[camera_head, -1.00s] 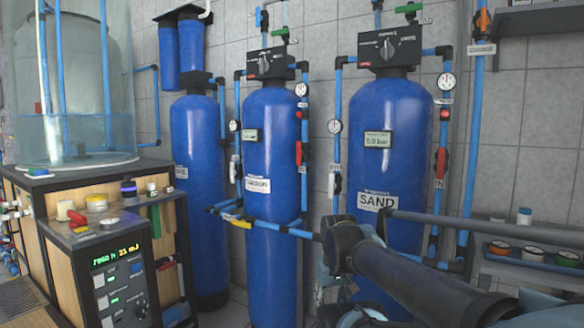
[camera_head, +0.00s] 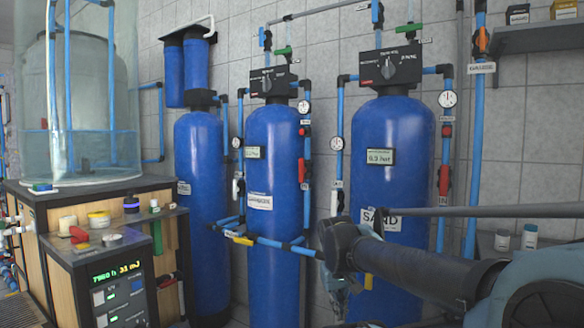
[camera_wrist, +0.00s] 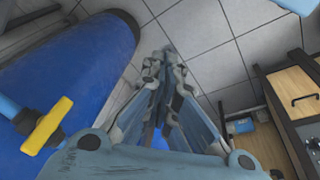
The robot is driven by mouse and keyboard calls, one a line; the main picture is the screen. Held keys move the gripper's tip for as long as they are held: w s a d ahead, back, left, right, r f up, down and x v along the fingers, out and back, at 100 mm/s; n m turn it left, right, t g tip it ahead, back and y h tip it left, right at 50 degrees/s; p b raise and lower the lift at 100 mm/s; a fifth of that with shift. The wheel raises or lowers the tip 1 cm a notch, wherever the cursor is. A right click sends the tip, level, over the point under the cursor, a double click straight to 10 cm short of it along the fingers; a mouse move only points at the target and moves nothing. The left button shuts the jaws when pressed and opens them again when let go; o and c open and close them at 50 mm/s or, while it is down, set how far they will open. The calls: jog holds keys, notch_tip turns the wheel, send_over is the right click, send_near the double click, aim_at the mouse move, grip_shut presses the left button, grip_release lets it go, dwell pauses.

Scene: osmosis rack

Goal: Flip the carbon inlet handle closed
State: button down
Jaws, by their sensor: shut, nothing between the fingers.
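The blue tank in the middle of the head view is the carbon tank (camera_head: 272,215), with a white label. A red handle (camera_head: 303,171) hangs upright along the blue pipe at its right side. A white handle (camera_head: 237,188) is on the pipe at its left. I cannot read which is marked inlet. My gripper (camera_wrist: 163,62) is shut and empty in the wrist view, pointing toward the tiles. In the head view it hangs low, right of the carbon tank and below the red handle, partly hidden by my arm. It touches no handle that I can see.
A yellow valve handle (camera_wrist: 47,125) on a blue pipe is close at left in the wrist view; it also shows in the head view (camera_head: 240,239). The sand tank (camera_head: 390,160) stands behind my arm. A wooden cabinet (camera_wrist: 296,90) is at the right of the wrist view.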

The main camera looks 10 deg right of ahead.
jog(key=w+d+r+n+t+h, duration=0.1)
jog(key=w+d+r+h, duration=0.1)
jog(key=w+r, duration=0.45)
jog(key=w+d+r+n+h, duration=0.1)
jog(key=w+d+r+h, duration=0.15)
jog(key=w+r, duration=0.4)
jog(key=n+t+h, duration=0.5)
jog(key=t+h, duration=0.3)
jog(key=h, duration=0.1)
send_near(290, 161)
jog(key=s, duration=0.4)
jog(key=shift+a+r+y, duration=0.1)
jog(key=shift+r+y, duration=0.15)
jog(key=x, duration=1)
